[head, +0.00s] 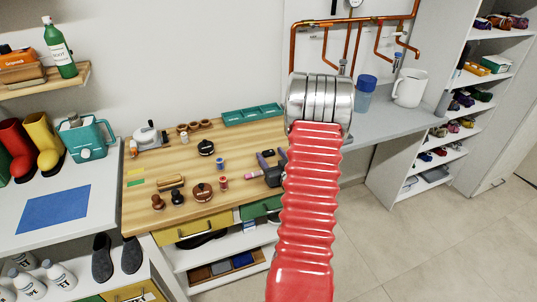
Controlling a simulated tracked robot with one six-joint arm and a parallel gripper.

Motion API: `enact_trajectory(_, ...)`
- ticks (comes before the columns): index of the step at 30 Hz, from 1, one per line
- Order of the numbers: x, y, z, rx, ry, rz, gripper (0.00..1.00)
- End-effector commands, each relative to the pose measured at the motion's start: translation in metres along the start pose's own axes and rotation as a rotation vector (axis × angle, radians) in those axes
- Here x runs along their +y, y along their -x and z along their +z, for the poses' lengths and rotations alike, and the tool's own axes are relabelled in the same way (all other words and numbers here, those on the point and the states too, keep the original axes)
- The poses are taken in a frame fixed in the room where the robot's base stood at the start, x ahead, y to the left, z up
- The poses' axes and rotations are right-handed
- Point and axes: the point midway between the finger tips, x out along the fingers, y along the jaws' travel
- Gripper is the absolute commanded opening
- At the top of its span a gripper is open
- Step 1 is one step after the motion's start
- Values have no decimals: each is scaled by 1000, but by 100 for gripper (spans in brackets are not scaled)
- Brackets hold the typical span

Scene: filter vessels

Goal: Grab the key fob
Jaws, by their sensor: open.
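I cannot make out a key fob for certain in the head view; the things on the wooden workbench (236,139) are small. My red ribbed arm with its silver joint rises in front of the bench's right end and hides part of it. A dark object (273,177) with purplish parts sits at the arm's left edge, partly covered; I cannot tell what it is. My gripper's fingertips cannot be made out.
The bench holds spools, a round black item (206,147), wooden stamps (158,201) and a teal tray (252,115). A white pitcher (410,87) and blue cup (365,92) stand on a grey counter at right. Floor is clear at lower right.

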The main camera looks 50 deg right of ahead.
Motion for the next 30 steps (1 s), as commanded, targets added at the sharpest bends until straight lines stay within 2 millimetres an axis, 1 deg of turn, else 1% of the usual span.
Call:
enact_trajectory(12, 0, 0, 0, 0, 0, 0, 58)
enact_trajectory(14, 0, 0, 0, 0, 0, 0, 54)
enact_trajectory(30, 0, 0, 0, 0, 0, -1, 16)
